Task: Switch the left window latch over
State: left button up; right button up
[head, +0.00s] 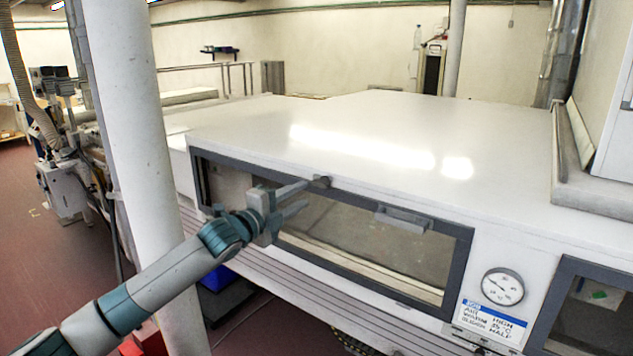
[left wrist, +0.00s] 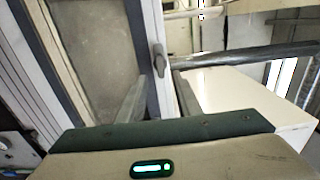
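The left window latch is a small dark grey latch (head: 321,181) on the top edge of the framed window (head: 390,255) in the head view. It also shows in the left wrist view as a grey lever (left wrist: 158,62) on the pale edge beside the window frame. My left gripper (head: 306,195) is open, with its two fingers apart and the fingertips close to the latch. In the left wrist view the latch lies between and just beyond the fingertips (left wrist: 161,82); I cannot tell whether they touch it. My right gripper is not in view.
A grey handle (head: 404,219) sits on the window's top edge, right of the latch. The white tunnel top (head: 400,130) is clear. A white post (head: 140,120) stands left, close to my left arm. A dial gauge (head: 503,287) and label (head: 490,322) are right of the window.

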aim_at(319, 185)
pick_arm(q)
jog(key=shift+p+x, duration=1.4)
jog(key=shift+x, duration=2.7)
grip_shut()
